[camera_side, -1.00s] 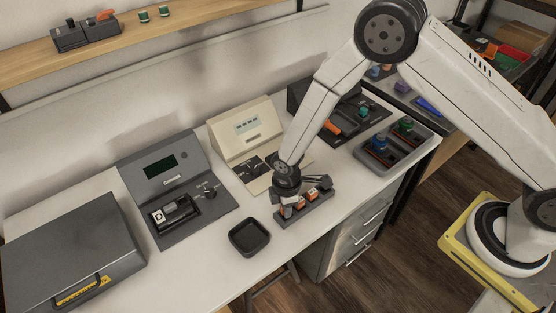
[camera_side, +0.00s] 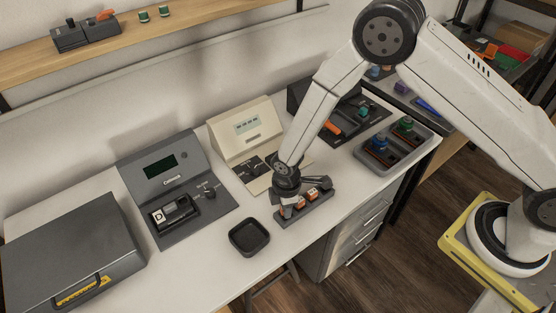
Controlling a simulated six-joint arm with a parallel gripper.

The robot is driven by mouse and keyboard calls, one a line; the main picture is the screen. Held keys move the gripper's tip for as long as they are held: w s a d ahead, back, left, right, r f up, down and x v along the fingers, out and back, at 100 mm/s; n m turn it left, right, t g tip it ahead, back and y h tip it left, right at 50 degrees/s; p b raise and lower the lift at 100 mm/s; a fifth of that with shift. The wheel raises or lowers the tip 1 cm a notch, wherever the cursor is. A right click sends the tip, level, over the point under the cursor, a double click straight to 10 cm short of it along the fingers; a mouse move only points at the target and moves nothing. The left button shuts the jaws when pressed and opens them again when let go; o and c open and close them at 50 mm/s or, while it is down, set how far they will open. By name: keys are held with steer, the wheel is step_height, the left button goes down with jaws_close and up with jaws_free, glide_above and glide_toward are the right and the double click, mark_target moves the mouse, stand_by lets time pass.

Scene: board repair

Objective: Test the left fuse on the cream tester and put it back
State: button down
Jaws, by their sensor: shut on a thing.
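Orange fuses sit in a dark holder strip (camera_side: 318,208) near the front edge of the white bench. A right-hand fuse (camera_side: 313,196) and a middle fuse (camera_side: 300,204) show. My gripper (camera_side: 287,209) points down at the left end of the strip and is shut on the left fuse, which its fingers mostly hide. I cannot tell whether that fuse is still seated. The cream tester (camera_side: 243,128) stands behind and left of my gripper, with a small display and a dark sloped front panel partly hidden by my arm.
A black square tray (camera_side: 249,250) lies just left of the strip. A grey tester (camera_side: 164,168) and a grey case (camera_side: 70,250) stand farther left. A grey tray (camera_side: 424,146) with coloured parts and a dark station (camera_side: 310,95) are at right.

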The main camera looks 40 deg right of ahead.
steer(key=shift+f, duration=0.45)
stand_by(1.0)
steer(key=shift+c, duration=0.5)
jaws_free()
steer(key=shift+r, duration=1.7)
stand_by(0.5)
steer(key=shift+r, duration=2.8)
